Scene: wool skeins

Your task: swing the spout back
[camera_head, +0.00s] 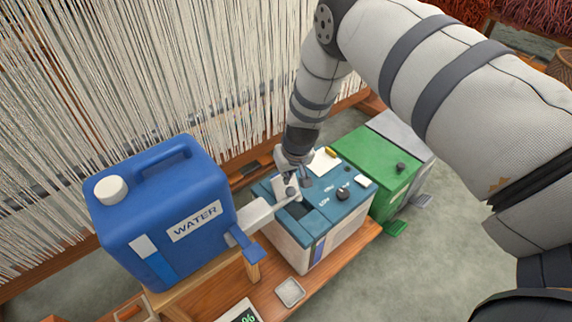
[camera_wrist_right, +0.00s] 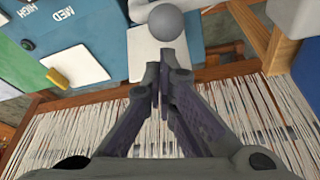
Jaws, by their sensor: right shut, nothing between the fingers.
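The pale spout (camera_head: 258,215) reaches from the blue WATER can (camera_head: 135,225) to the teal-topped machine (camera_head: 325,215), with its end over the machine's top at the left. My right gripper (camera_head: 291,194) is shut and empty, pointing down close to the spout's end in the head view. In the right wrist view a grey ball (camera_wrist_right: 167,22) on a white part, likely the spout's knob, shows just beyond my shut fingertips (camera_wrist_right: 164,75). I cannot tell whether they touch. My left gripper is in neither view.
A green box (camera_head: 372,168) and a grey box (camera_head: 402,135) stand right of the machine. Hanging white threads (camera_head: 200,80) rise behind. A small tray (camera_head: 289,291) lies on the wooden bench in front. The blue tap lever (camera_head: 253,252) sticks out below the spout.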

